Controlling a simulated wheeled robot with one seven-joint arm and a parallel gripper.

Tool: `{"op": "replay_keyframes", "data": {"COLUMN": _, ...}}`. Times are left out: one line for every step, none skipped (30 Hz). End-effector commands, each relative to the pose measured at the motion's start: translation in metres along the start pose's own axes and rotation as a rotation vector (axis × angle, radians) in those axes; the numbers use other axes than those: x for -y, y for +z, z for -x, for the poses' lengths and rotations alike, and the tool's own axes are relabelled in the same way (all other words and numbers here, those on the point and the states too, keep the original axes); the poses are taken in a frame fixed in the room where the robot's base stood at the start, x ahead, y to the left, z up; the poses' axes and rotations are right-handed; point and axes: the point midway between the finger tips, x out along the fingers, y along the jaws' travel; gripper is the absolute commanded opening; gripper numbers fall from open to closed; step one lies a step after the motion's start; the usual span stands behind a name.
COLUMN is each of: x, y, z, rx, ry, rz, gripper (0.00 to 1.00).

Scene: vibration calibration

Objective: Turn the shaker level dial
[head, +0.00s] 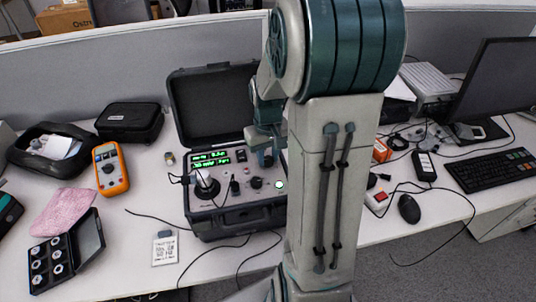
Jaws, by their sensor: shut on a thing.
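The shaker unit (236,212) is an open black case with a grey control panel, a lit green display (210,158) and a round shaker head (206,186) at its left. Black knobs sit on the panel, one of them (257,183) near the front right. My gripper (266,158) reaches down to the panel's right part, just right of the display. It is shut on what appears to be the shaker level dial, which the fingers mostly hide. My arm covers the right edge of the case.
An orange multimeter (111,169), a black pouch (130,121) and a tray of round parts (66,252) lie left. A label card (165,248) and loose cables lie in front. A mouse (409,208), keyboard (495,170) and monitor (497,85) stand right.

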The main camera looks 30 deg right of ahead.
Motion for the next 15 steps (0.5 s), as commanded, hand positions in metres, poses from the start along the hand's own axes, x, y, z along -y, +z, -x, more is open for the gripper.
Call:
{"op": "replay_keyframes", "data": {"x": 0.0003, "y": -0.0009, "z": 0.0011, "rx": -0.003, "ry": 0.000, "rz": 0.045, "gripper": 0.04}}
{"op": "replay_keyframes", "data": {"x": 0.0003, "y": -0.0009, "z": 0.0012, "rx": -0.003, "ry": 0.000, "rz": 0.074, "gripper": 0.04}}
{"op": "replay_keyframes", "data": {"x": 0.0003, "y": -0.0010, "z": 0.0012, "rx": -0.003, "ry": 0.000, "rz": 0.111, "gripper": 0.04}}
{"op": "replay_keyframes", "data": {"x": 0.0002, "y": -0.0010, "z": 0.0012, "rx": -0.003, "ry": 0.000, "rz": 0.139, "gripper": 0.04}}
{"op": "replay_keyframes", "data": {"x": 0.0002, "y": -0.0010, "z": 0.0013, "rx": -0.003, "ry": 0.000, "rz": 0.168, "gripper": 0.04}}
{"op": "replay_keyframes", "data": {"x": 0.0001, "y": -0.0010, "z": 0.0013, "rx": -0.003, "ry": 0.001, "rz": 0.204, "gripper": 0.04}}
{"op": "replay_keyframes", "data": {"x": 0.0001, "y": -0.0010, "z": 0.0013, "rx": -0.004, "ry": 0.001, "rz": 0.232, "gripper": 0.04}}
{"op": "replay_keyframes", "data": {"x": 0.0001, "y": -0.0011, "z": 0.0013, "rx": -0.004, "ry": 0.001, "rz": 0.259, "gripper": 0.04}}
{"op": "replay_keyframes", "data": {"x": 0.0001, "y": -0.0011, "z": 0.0013, "rx": -0.004, "ry": 0.001, "rz": 0.293, "gripper": 0.04}}
{"op": "replay_keyframes", "data": {"x": 0.0000, "y": -0.0011, "z": 0.0014, "rx": -0.004, "ry": 0.001, "rz": 0.319, "gripper": 0.04}}
{"op": "replay_keyframes", "data": {"x": 0.0000, "y": -0.0011, "z": 0.0014, "rx": -0.004, "ry": 0.001, "rz": 0.343, "gripper": 0.04}}
{"op": "replay_keyframes", "data": {"x": 0.0000, "y": -0.0012, "z": 0.0014, "rx": -0.004, "ry": 0.001, "rz": 0.375, "gripper": 0.04}}
{"op": "replay_keyframes", "data": {"x": 0.0000, "y": -0.0012, "z": 0.0014, "rx": -0.004, "ry": 0.001, "rz": 0.398, "gripper": 0.04}}
{"op": "replay_keyframes", "data": {"x": 0.0000, "y": -0.0012, "z": 0.0015, "rx": -0.004, "ry": 0.001, "rz": 0.420, "gripper": 0.04}}
{"op": "replay_keyframes", "data": {"x": 0.0000, "y": -0.0013, "z": 0.0015, "rx": -0.005, "ry": 0.001, "rz": 0.448, "gripper": 0.04}}
